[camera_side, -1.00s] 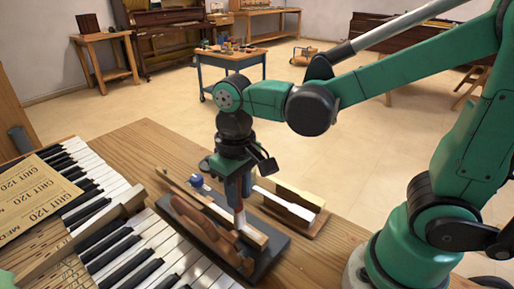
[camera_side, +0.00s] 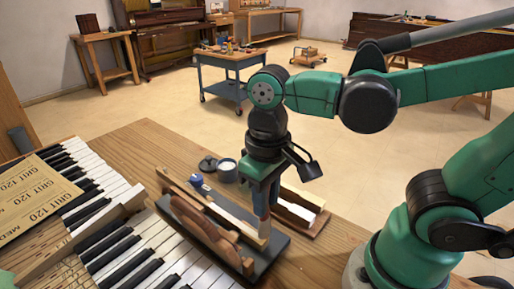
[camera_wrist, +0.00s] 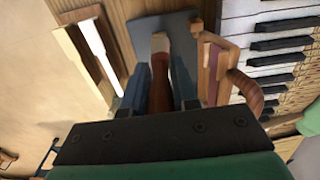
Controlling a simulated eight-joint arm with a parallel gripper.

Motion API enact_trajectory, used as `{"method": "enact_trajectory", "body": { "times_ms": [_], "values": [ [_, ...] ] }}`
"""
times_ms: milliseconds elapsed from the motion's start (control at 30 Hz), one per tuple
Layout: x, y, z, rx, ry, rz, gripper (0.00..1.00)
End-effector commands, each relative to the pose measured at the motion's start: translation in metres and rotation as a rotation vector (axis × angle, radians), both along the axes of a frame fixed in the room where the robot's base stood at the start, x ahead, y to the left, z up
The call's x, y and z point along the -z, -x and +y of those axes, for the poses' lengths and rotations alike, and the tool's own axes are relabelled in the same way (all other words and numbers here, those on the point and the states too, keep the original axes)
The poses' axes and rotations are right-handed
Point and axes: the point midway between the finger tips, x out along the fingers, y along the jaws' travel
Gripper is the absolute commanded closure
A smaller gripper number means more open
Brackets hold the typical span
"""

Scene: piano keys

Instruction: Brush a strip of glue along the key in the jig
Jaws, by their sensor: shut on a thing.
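My gripper (camera_side: 262,195) is shut on a brush (camera_side: 264,222), held upright with its tip low over the near right end of the jig. The brush's reddish-brown handle (camera_wrist: 160,82) also shows between the fingers in the wrist view. The jig's dark base (camera_side: 268,256) carries a pale wooden key (camera_side: 235,222) lying lengthwise, with a brown curved wooden clamp (camera_side: 205,230) beside it. I cannot tell whether the bristles touch the key, and no glue strip is clear. An open pot of white glue (camera_side: 227,171) stands behind the jig, its dark lid (camera_side: 208,163) beside it.
A wooden holder (camera_side: 312,222) with a white strip (camera_side: 297,210) stands close to the right of the jig. The piano keyboard (camera_side: 135,250) fills the left, with sandpaper sheets (camera_side: 35,195) on it.

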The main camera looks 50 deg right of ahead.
Motion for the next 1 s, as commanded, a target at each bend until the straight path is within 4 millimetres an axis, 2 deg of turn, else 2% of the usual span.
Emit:
{"method": "enact_trajectory", "body": {
  "times_ms": [600,1000],
  "values": [
    [-0.054,0.000,0.000,0.000,0.000,0.000,1.00],
    [-0.060,0.000,0.000,0.000,0.000,0.000,1.00]
  ]
}}
